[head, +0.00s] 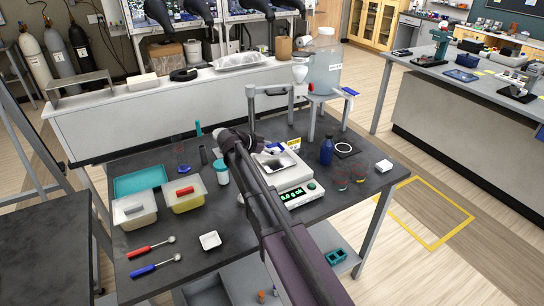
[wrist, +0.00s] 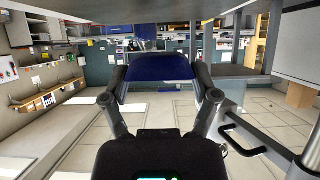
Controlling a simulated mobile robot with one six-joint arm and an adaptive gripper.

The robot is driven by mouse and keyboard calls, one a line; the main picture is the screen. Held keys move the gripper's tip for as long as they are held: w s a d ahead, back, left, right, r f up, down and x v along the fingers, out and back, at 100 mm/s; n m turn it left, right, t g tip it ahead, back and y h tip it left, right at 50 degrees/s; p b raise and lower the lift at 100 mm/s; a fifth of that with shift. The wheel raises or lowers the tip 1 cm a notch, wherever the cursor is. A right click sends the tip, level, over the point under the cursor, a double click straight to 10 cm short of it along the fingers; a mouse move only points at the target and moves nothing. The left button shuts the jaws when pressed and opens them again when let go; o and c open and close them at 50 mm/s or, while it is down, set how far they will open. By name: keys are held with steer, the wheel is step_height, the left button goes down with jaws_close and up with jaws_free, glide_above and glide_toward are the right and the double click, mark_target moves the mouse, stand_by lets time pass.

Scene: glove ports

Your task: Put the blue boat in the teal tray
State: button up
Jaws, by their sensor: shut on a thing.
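My gripper (wrist: 158,84) is shut on the blue boat (wrist: 157,68), a dark blue shallow piece held between both fingertips in the wrist view. The wrist view shows no table or tray touching the boat. In the head view a small blue shape (head: 349,91) shows beside the clear jug; it looks like the held boat, but it is too small to be sure. The teal tray (head: 140,180) lies at the left back of the dark table, well to the left of that shape. Its front edge is partly hidden by tubs, and its visible floor looks empty.
A white boat (head: 210,240), red and blue scoops (head: 155,266), a teal-lidded jar (head: 222,173), a balance (head: 290,185) and a blue bottle (head: 327,150) are on the table. The large clear jug (head: 322,70) stands behind.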

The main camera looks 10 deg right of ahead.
steer(key=shift+s+f+b, duration=0.15)
steer(key=shift+f+b, duration=0.95)
steer(key=shift+f, duration=0.4)
steer(key=shift+f, duration=0.2)
steer(key=o, duration=0.6)
steer(key=p+v, duration=0.6)
steer(key=v, duration=0.8)
steer(key=shift+s+f, duration=0.1)
steer(key=shift+s, duration=0.1)
steer(key=shift+d, duration=0.1)
